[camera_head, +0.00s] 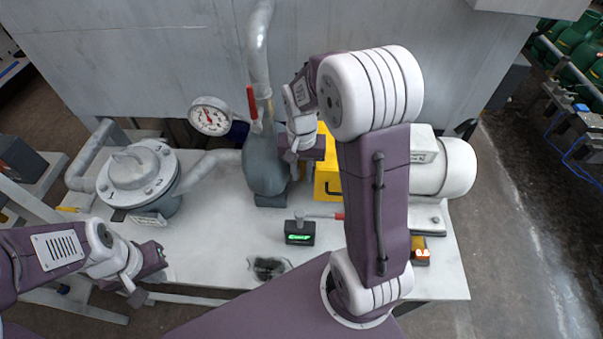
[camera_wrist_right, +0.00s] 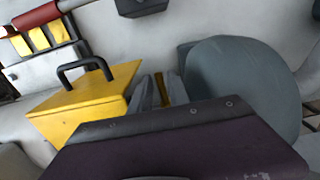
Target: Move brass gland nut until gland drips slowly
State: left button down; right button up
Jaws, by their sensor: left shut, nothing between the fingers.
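My right gripper (camera_head: 290,168) is low between the blue-grey pump casing (camera_head: 262,165) and the yellow box (camera_head: 326,188), mostly hidden by my own arm. In the right wrist view its grey fingers (camera_wrist_right: 160,92) show above the dark purple wrist housing. A narrow brass-coloured strip (camera_wrist_right: 160,86) shows between them. I cannot tell whether it is the gland nut or whether the fingers touch it. The gland and any drip are hidden in the head view. My left gripper (camera_head: 143,286) is shut and empty at the table's left front edge, away from the pump.
A flanged round housing (camera_head: 137,170) marked with numbers stands left, with a pressure gauge (camera_head: 210,116) behind it. A small green-lit display (camera_head: 299,232) and a dark object (camera_head: 269,267) lie in front. A white motor (camera_head: 448,168) stands right. The table's left-centre front is clear.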

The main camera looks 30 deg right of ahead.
jog(key=shift+s+f, duration=0.1)
jog(key=shift+f, duration=0.1)
grip_shut()
dwell(1.3)
